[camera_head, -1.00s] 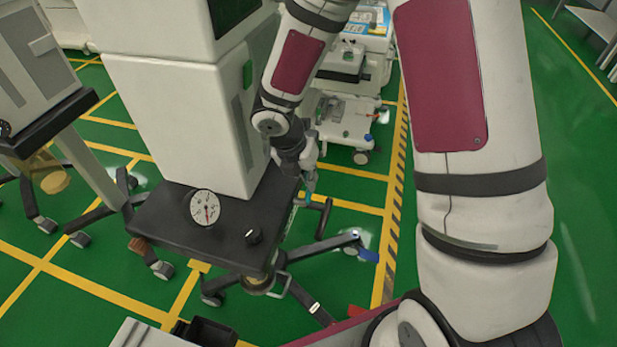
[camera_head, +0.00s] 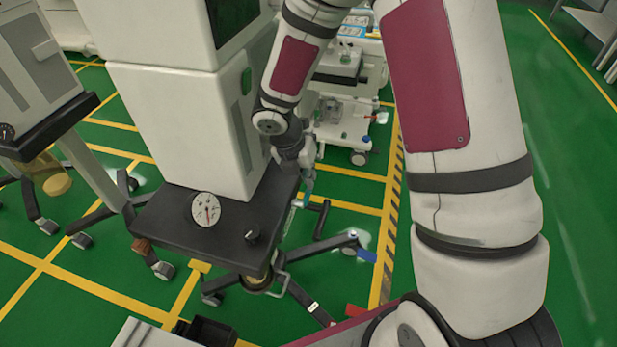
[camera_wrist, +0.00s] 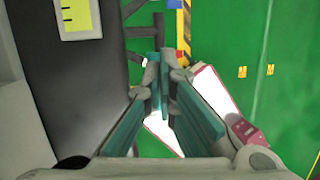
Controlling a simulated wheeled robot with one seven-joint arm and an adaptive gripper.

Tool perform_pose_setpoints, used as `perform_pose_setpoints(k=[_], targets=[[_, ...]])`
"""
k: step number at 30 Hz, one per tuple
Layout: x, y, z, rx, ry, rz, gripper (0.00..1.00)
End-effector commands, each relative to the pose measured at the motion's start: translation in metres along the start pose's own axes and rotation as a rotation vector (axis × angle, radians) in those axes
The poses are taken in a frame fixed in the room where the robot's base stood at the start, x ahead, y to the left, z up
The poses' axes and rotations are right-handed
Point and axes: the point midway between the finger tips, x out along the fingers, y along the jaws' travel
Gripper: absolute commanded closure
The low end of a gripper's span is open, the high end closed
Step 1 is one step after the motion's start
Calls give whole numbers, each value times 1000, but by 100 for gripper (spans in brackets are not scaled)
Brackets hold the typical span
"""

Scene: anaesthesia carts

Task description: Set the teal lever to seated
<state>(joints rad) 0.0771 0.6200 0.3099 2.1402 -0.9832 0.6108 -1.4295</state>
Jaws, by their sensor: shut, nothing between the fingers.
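My gripper (camera_head: 307,186) points down beside the right edge of the dark cart shelf (camera_head: 190,232). In the wrist view its teal-padded fingers (camera_wrist: 163,62) are shut with their tips together, holding nothing. I cannot make out a teal lever apart from the teal fingers; it may be hidden behind the gripper or the shelf edge. The shelf carries a round white dial (camera_head: 206,209) with a red needle and a black knob (camera_head: 252,234). In the wrist view a dark cart surface (camera_wrist: 80,85) lies left of the fingers, with a yellow scale label (camera_wrist: 78,14) on it.
The white cart body (camera_head: 185,130) rises behind the shelf. A dark bar handle (camera_head: 321,219) and a wheeled leg with a blue pedal (camera_head: 366,257) extend to the right. Another cart (camera_head: 35,90) stands at left. Green floor (camera_head: 572,200) is open at far right.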

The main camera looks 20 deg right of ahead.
Motion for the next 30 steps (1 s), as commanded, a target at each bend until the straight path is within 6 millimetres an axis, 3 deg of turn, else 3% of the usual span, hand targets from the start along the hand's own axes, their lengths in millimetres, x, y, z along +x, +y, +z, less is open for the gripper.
perform_pose_setpoints(k=[7,21,30], targets=[[-16,0,1,2,-2,2,100],[-103,0,1,3,-3,2,100],[-120,0,0,0,0,0,100]])
